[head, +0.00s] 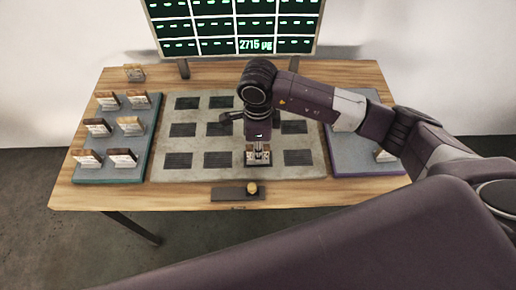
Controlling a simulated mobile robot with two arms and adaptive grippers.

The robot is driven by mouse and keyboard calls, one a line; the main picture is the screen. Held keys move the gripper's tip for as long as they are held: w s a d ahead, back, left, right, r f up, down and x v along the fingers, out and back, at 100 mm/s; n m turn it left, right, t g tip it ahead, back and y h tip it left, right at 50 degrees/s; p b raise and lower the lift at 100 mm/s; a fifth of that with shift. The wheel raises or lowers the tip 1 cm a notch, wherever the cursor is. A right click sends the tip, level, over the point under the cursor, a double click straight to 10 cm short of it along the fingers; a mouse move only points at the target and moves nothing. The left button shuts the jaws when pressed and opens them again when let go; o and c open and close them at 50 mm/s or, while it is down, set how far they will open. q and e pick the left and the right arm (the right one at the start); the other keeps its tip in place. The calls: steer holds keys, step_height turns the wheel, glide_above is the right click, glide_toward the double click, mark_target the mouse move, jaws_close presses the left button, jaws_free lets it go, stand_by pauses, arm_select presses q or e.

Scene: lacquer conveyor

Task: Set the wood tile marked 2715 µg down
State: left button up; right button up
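My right gripper (258,152) points down over the near row of the grey board (308,170), third column from the left. It looks shut on a small pale wood tile (250,159), which shows on both sides of the fingers. The tile is at or just above the board; whether it touches is too small to tell. Its marking cannot be read, and the slot under it is hidden. The screen (200,27) shows 2715 µg in a bottom-row cell, third column. My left gripper is not in view.
Dark slots (217,160) on the board look empty. A teal-edged tray (100,175) at left holds several upright tiles. A purple-edged tray (345,160) at right holds a tile (384,156). Another tile (134,73) stands at the back left.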

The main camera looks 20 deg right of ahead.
steer(key=shift+o, duration=1.1)
steer(key=shift+r, duration=0.15)
steer(key=shift+w+r, duration=0.1)
steer(key=shift+r, duration=0.2)
step_height(320, 180, up, 12)
steer(key=b, duration=0.2)
steer(key=shift+f+b, duration=0.25)
steer(key=shift+b, duration=0.05)
